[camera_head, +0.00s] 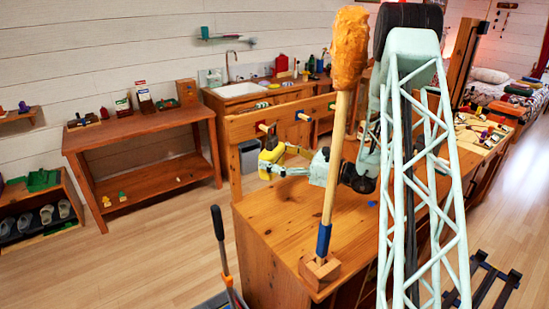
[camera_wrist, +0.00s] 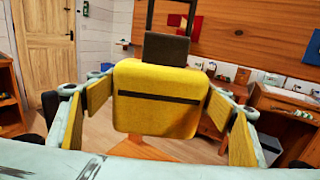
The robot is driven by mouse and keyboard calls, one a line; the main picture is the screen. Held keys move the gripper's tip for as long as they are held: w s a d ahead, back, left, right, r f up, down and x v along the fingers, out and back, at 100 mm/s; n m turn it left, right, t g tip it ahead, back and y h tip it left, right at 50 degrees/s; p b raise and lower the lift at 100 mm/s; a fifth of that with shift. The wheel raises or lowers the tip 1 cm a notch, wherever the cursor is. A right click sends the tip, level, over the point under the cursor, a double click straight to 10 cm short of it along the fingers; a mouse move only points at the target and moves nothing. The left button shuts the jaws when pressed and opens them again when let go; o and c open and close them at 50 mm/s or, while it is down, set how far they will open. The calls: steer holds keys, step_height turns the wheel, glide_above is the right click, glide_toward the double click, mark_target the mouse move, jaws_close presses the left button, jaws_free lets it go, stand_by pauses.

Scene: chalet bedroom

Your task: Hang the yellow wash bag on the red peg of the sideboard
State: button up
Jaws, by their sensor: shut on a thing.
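The yellow wash bag (camera_wrist: 158,112) fills the middle of the wrist view, upright, with a dark band across it. A dark tab and a stiff, frame-like loop (camera_wrist: 151,16) rise from its top. My gripper (camera_head: 274,160) is shut on the bag, a finger at each side. In the wrist view a red patch (camera_wrist: 174,20) shows through the loop. I cannot tell whether the loop is around the peg or only in front of it.
Other pegs (camera_head: 303,116) stand further right on the same board. A tall duster with an orange head (camera_head: 349,48) stands on the sideboard top in front of my arm. A wooden table (camera_head: 140,130) is at the left, and a sink (camera_head: 238,89) is behind.

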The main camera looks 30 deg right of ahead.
steer(key=shift+w+a+f, duration=0.1)
steer(key=shift+w+a, duration=0.05)
steer(key=shift+w, duration=0.9)
steer(key=shift+w+f, duration=0.35)
steer(key=shift+w, duration=0.15)
steer(key=shift+w+f, duration=0.1)
steer(key=o, duration=1.5)
steer(key=shift+v, duration=6)
